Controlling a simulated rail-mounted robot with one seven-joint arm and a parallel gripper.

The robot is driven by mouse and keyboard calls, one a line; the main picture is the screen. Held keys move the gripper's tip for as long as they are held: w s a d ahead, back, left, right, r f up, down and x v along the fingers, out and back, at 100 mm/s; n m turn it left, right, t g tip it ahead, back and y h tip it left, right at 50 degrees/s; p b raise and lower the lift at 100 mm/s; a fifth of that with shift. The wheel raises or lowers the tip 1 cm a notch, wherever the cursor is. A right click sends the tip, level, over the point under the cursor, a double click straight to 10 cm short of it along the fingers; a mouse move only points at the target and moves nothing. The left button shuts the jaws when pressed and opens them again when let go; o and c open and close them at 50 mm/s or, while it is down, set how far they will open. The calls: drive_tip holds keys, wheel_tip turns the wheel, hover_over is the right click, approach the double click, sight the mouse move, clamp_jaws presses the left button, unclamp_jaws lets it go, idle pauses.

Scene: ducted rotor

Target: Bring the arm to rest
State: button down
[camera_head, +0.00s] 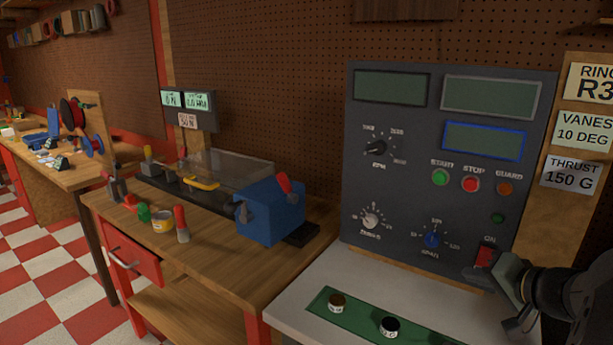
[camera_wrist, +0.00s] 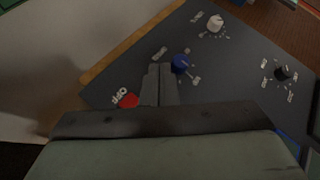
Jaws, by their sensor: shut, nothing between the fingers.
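My gripper (camera_head: 478,277) is at the lower right of the head view, in front of the dark control panel (camera_head: 400,150). Its fingers are shut and empty. They also show together in the wrist view (camera_wrist: 160,72), pointing at the panel. The red switch (camera_head: 486,256) is right beside the fingers; an "ON" label shows above it. In the wrist view the red switch (camera_wrist: 128,101) has an "OFF" label next to it. The blue knob (camera_head: 432,240) is left of the gripper. I cannot tell whether the fingers touch the panel.
A pale bench with a green strip (camera_head: 365,320) holding two small round pieces lies below the panel. Left is a wooden bench (camera_head: 215,265) with a blue machine (camera_head: 270,212), clear cover and small tools. A label board (camera_head: 575,220) stands right. Open checkered floor is far left.

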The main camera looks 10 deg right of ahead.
drive_tip(key=s+a+f+n+g+y+p, duration=0.1)
drive_tip(key=s+a+f+n+g, duration=0.15)
drive_tip(key=a, duration=0.65)
drive_tip(key=s+a+f+n+g+y+p, duration=0.15)
drive_tip(key=a+g, duration=0.25)
drive_tip(key=a, duration=0.5)
drive_tip(key=s+a+f+n+g+h+p, duration=0.2)
drive_tip(key=s+a+n+g+h, duration=0.3)
drive_tip(key=s, duration=0.7)
drive_tip(key=shift+s+a+f, duration=0.25)
drive_tip(key=shift+a+f, duration=0.4)
drive_tip(key=shift+a, duration=0.6)
